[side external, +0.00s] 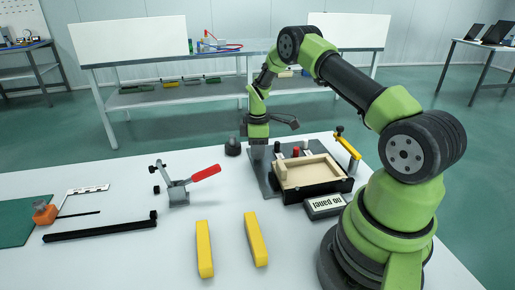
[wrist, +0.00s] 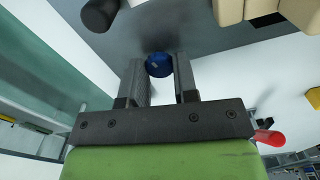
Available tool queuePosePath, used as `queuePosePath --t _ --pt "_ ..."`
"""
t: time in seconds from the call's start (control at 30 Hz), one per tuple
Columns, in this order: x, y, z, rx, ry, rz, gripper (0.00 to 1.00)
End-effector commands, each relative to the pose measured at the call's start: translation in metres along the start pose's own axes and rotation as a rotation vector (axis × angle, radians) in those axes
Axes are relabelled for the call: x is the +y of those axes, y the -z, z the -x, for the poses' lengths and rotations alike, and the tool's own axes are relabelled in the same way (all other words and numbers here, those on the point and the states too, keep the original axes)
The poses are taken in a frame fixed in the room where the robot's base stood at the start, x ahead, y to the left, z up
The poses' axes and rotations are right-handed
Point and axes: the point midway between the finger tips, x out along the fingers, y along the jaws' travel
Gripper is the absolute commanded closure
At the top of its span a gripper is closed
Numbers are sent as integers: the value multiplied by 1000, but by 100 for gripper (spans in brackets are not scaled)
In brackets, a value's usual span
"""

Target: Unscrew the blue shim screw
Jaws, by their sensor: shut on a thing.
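The blue shim screw (wrist: 159,65) shows as a round blue head between my fingertips in the wrist view. My gripper (wrist: 160,76) is shut on it, with one dark finger on each side. In the side external view my gripper (side external: 258,143) points down at the left end of the panel fixture, over its grey plate (side external: 262,180). The screw cannot be made out there. The fixture carries a beige framed panel (side external: 312,172) with a black front, just right of my gripper. How far the screw is threaded in cannot be seen.
A black knob (side external: 233,148) stands left of my gripper. Red-topped parts (side external: 296,152) and a yellow-handled clamp (side external: 348,146) stand behind the panel. A red-handled toggle clamp (side external: 180,190), two yellow bars (side external: 204,250) and a labelled box (side external: 325,206) lie around.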

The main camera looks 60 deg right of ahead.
Motion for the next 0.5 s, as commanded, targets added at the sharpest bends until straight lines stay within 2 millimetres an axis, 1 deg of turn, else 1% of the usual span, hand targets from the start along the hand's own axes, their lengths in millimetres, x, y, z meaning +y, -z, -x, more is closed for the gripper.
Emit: queuePosePath --t 0.07,0.1,0.17,0.2,0.5 --pt "1 0 0 1 -2 0 96" --pt "0 0 0 1 -2 0 66" --pt "0 0 0 1 -2 -1 52" --pt "0 0 0 1 -2 -1 47" --pt "0 0 2 1 -2 -1 47"
